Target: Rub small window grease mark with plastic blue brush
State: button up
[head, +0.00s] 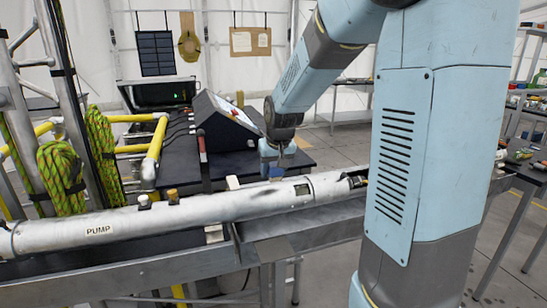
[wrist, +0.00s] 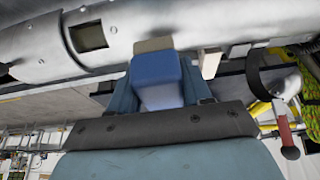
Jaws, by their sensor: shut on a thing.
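The small window (head: 302,190) is a dark rectangular opening in the grey pipe marked PUMP (head: 150,222). In the wrist view the window (wrist: 88,36) has an olive-brown pane and lies left of the brush. I cannot make out a separate grease mark on it. My gripper (head: 274,162) is behind the pipe, left of the window in the head view. It is shut on the blue brush (wrist: 155,78); the brush also shows in the head view (head: 277,172). Its tan bristle end (wrist: 153,44) points at the pipe; I cannot tell whether they touch.
The pipe rests along a grey metal bench (head: 130,270). A black console (head: 222,125) stands behind it. Green rope (head: 60,180) and yellow rails (head: 155,150) are on the left. A red-handled tool (wrist: 289,140) shows at right in the wrist view.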

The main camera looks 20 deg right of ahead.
jog(key=shift+r, duration=1.95)
